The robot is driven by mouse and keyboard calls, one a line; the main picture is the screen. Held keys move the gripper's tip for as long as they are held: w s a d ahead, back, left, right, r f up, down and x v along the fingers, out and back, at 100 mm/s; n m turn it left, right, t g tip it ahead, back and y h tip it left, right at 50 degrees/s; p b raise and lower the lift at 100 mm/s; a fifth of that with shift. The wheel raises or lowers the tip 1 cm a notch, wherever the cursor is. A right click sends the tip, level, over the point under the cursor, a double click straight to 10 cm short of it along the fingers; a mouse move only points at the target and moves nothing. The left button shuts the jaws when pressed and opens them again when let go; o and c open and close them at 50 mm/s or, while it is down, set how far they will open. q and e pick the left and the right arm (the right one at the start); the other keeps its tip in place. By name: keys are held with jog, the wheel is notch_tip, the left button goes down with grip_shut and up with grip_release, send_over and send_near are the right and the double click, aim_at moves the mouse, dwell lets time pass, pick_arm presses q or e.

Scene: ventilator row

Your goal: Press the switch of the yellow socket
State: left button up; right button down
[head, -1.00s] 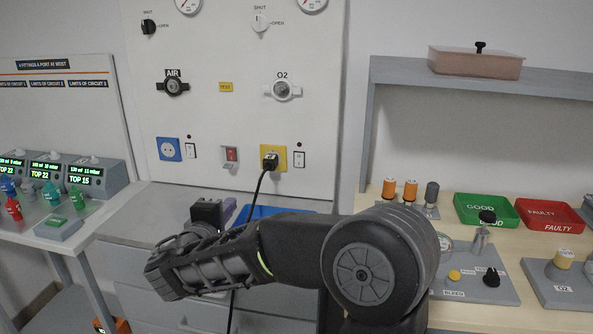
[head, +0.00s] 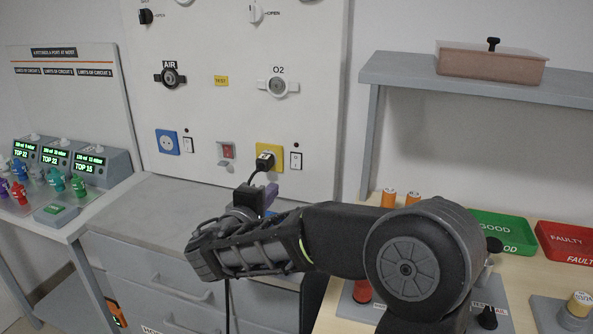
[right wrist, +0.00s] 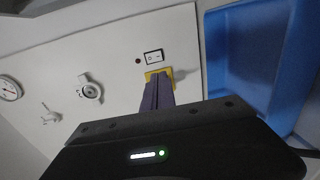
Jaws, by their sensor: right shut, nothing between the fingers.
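The yellow socket (head: 265,151) is on the white wall panel, with a black plug (head: 264,161) in it and a cord hanging down. Its white switch (head: 296,160) is just right of it, with a small dark red light above. My right gripper (head: 271,194) has purple fingers, shut and empty, below the socket in the picture and apart from the switch. In the right wrist view, the shut fingers (right wrist: 157,96) point toward the panel and partly hide the yellow socket (right wrist: 160,72). The switch (right wrist: 153,56) shows clear beyond their tips. My left gripper is not in view.
A grey counter (head: 160,205) lies below. A blue tray (right wrist: 245,55) is beside the gripper in the right wrist view.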

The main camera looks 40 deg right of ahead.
aim_at(295, 167)
jog(key=p+x, duration=0.2)
jog(key=x, duration=1.2)
jog(key=shift+s, duration=0.1)
jog(key=shift+d+f, duration=0.1)
jog(key=shift+d, duration=0.05)
jog(key=f+b, duration=0.1)
jog(key=b, duration=0.2)
jog(key=shift+r+p, duration=0.45)
